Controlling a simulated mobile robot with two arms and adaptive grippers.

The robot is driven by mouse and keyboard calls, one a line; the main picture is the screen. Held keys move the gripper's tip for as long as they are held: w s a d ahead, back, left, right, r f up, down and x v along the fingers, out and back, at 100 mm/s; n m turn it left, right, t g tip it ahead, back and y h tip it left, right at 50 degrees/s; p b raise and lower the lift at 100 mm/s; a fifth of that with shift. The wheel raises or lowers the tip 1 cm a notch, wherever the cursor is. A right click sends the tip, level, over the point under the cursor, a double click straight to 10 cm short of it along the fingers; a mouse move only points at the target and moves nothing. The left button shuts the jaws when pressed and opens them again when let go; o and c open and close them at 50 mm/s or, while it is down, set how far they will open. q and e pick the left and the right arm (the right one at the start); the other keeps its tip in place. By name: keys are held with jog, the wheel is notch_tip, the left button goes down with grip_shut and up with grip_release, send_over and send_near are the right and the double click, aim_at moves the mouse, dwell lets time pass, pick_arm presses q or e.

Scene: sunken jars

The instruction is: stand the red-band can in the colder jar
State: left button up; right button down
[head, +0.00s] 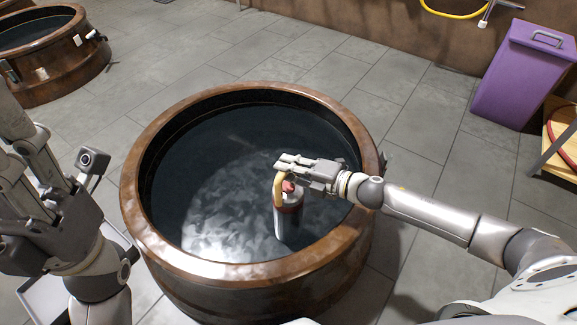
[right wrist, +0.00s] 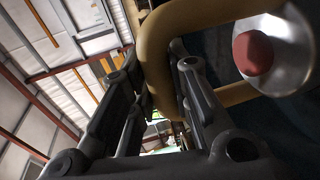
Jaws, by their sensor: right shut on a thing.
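The red-band can (head: 288,222) is a grey cylinder with a red band, a red knob and a tan handle. My right gripper (head: 283,170) is shut on its handle, which also shows between the fingers in the right wrist view (right wrist: 157,60). The can hangs about upright inside the near brown jar (head: 135,205), over its dark water. I cannot tell whether its bottom touches the water. A second brown jar (head: 85,68) with dark water stands far left. Which jar is colder I cannot tell. My left gripper (head: 58,140) is open and empty, left of the near jar.
The far jar has a small pale tag (head: 42,73) and fittings on its side. A purple bin (head: 520,75) and a wooden stand (head: 562,140) are at right. A yellow hose (head: 455,13) hangs on the wall. Grey tiled floor (head: 330,60) between the jars is free.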

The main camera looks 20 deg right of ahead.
jog(key=shift+w+r, duration=0.1)
jog(key=shift+r, duration=0.2)
jog(key=c, duration=1.7)
grip_release()
jog(key=shift+f, duration=0.35)
jog(key=o, duration=0.4)
jog(key=shift+c, duration=0.2)
